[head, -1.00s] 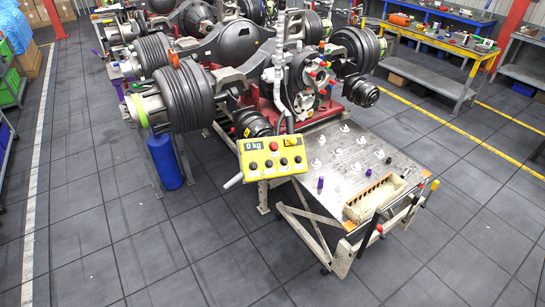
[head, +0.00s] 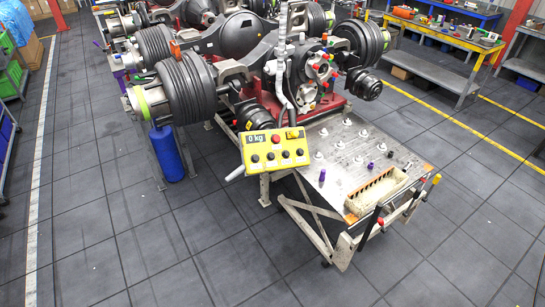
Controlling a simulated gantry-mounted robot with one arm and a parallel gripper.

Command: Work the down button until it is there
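A yellow control panel (head: 263,148) hangs at the front left of the steel work table in the head view. A small display (head: 257,138) on it reads "0 kg". A red button (head: 276,141) sits at its upper middle, and a dark label (head: 292,134) with a yellow mark is at its upper right. Several black round buttons run in a row below, from a left one (head: 254,158) to a right one (head: 300,152). The markings are too small to read, so I cannot tell which button is down. My gripper is not in view.
A white upright handling column (head: 281,65) stands behind the panel by an axle with large black drums (head: 188,88). A blue cylinder (head: 167,152) stands to the left. The steel table top (head: 335,175) holds small parts and a cream tray (head: 362,206). The front floor is clear.

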